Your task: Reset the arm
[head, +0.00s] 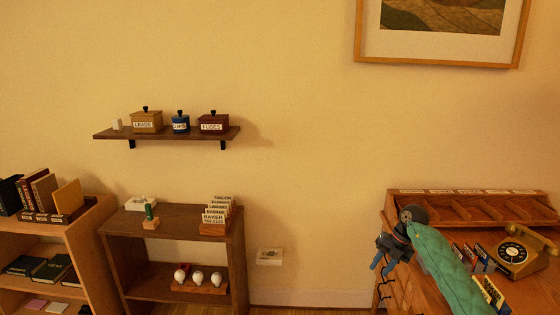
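My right gripper (378,264) shows at the lower right of the head view, at the end of my green-sleeved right arm. It is over the left front part of the wooden desk (399,290). Its dark blue-grey fingers point down and left and look spread apart, with nothing seen between them. My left gripper and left arm are out of the picture.
A wall shelf (170,134) holds labelled boxes. Below it stand a dark low shelf unit (180,225) and a bookcase (85,225). A yellow telephone (516,257) sits on the desk.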

